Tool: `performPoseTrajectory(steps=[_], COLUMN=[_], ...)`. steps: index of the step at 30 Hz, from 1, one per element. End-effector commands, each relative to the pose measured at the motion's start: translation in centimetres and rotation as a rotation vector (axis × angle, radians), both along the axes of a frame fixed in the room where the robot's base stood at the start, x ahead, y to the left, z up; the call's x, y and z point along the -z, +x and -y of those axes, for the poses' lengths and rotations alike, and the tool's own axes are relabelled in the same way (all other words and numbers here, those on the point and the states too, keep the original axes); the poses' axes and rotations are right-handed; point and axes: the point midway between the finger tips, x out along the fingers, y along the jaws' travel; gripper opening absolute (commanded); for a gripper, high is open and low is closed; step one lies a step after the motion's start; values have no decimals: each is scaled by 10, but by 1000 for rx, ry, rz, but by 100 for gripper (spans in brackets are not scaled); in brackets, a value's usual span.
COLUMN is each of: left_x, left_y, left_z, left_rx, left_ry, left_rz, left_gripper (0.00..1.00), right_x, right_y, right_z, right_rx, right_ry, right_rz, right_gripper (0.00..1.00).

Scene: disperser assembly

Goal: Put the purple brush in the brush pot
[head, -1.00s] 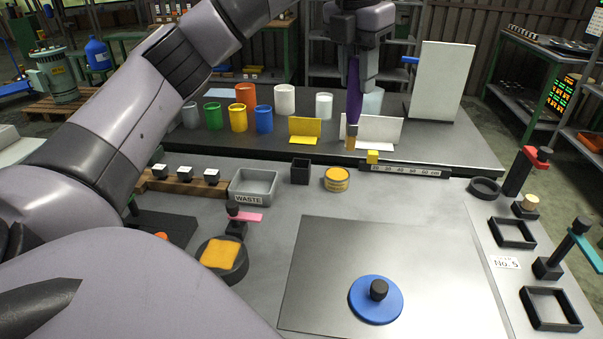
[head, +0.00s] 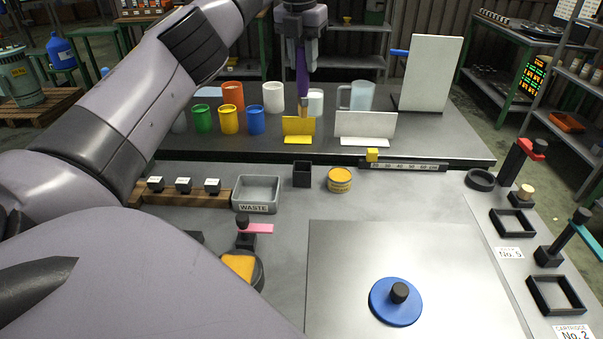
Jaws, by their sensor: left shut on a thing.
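My left gripper (head: 301,44) is shut on the purple brush (head: 302,75) at the back of the work area. A small black square open pot (head: 302,174) stands on the grey bench, nearer to me and below the brush in the picture. No label marks it as the brush pot, and its inside is dark. My right gripper is not in view.
Coloured cups, including a blue one (head: 256,119), stand left of the brush. A yellow card (head: 298,127) and a white card (head: 365,124) stand nearby. A grey waste tray (head: 256,193) and yellow tin (head: 339,180) flank the black pot. A blue disc (head: 396,303) lies in front.

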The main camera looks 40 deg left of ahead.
Motion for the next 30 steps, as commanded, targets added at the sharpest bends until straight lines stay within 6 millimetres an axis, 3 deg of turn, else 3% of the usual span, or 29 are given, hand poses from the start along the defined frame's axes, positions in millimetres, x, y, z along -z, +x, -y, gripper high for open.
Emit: performPoseTrajectory(steps=[8, 18, 30], left_x=[61, 140, 180], left_y=[-2, -1, -1], left_z=[-2, -1, -1], left_rx=[-2, -3, -3], left_ry=[-1, -2, -2], left_rz=[-5, -4, -4], left_gripper=[0, 0, 0], right_x=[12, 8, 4], right_y=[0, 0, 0], right_z=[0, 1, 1], right_rx=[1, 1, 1], right_ry=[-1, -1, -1], right_rz=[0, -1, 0], right_gripper=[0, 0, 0])
